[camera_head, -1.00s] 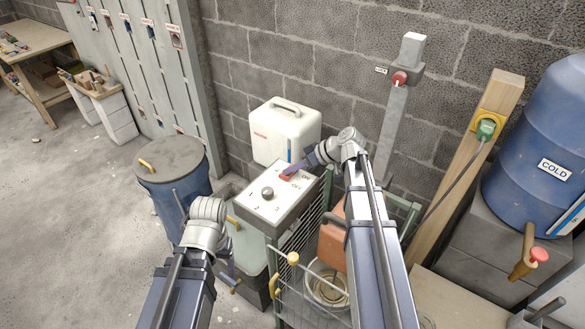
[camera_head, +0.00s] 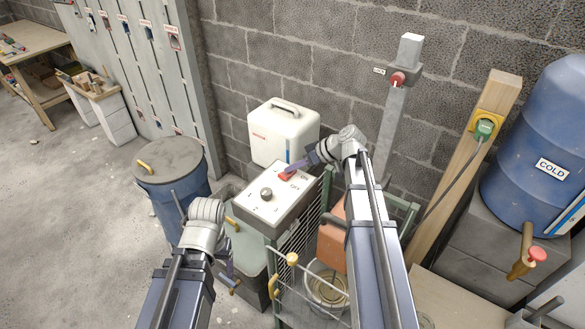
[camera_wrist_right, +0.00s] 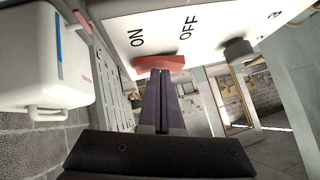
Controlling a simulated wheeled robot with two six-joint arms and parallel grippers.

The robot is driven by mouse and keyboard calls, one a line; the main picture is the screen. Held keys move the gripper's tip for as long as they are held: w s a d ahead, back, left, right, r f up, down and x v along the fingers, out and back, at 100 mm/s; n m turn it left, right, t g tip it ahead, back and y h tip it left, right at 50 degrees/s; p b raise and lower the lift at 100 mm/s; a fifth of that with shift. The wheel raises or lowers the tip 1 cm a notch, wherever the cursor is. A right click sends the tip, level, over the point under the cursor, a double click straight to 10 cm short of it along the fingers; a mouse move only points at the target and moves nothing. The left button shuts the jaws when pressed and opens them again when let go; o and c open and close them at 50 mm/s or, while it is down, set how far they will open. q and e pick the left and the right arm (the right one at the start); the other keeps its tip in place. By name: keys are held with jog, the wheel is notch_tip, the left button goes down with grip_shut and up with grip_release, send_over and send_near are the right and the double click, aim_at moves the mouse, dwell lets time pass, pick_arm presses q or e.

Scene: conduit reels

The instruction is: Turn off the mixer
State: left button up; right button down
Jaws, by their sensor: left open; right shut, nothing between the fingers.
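A red rocker switch (camera_head: 286,176) sits on the white sloped top of a control box (camera_head: 262,212), beside ON and OFF lettering. A grey round knob (camera_head: 266,194) with numbers around it is on the same panel. My right gripper (camera_head: 291,171) is shut and empty, its fingertips at the switch. In the right wrist view, the fingertips (camera_wrist_right: 161,74) touch or nearly touch the red switch (camera_wrist_right: 158,62), nearer the ON lettering. I cannot tell which way the switch is tipped. My left gripper (camera_head: 230,276) is open, low beside the box and away from the panel.
A white case with a handle (camera_head: 283,134) stands behind the panel. A lidded blue bin (camera_head: 172,195) is at the left. A post with a red switch (camera_head: 398,79) stands by the wall. A wire-mesh gate (camera_head: 300,270) and a blue COLD barrel (camera_head: 545,150) are at the right.

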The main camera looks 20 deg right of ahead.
jog(key=p+v, duration=0.4)
jog(key=v, duration=0.2)
jog(key=shift+d+r+p, duration=0.15)
jog(key=shift+r+p, duration=0.15)
jog(key=shift+r, duration=0.05)
jog(key=shift+s+d+r+p, duration=0.25)
jog(key=shift+s+d+p, duration=0.05)
jog(key=shift+s+d, duration=0.15)
jog(key=shift+w, duration=0.1)
jog(key=shift+g+y, duration=0.3)
jog(key=r+p, duration=0.1)
jog(key=d+r+p, duration=0.1)
jog(key=r+p, duration=0.1)
jog(key=d+r+p, duration=0.1)
jog(key=r+p, duration=0.1)
jog(key=shift+s+d+r, duration=0.2)
jog(key=shift+s, duration=0.2)
jog(key=shift+f, duration=0.1)
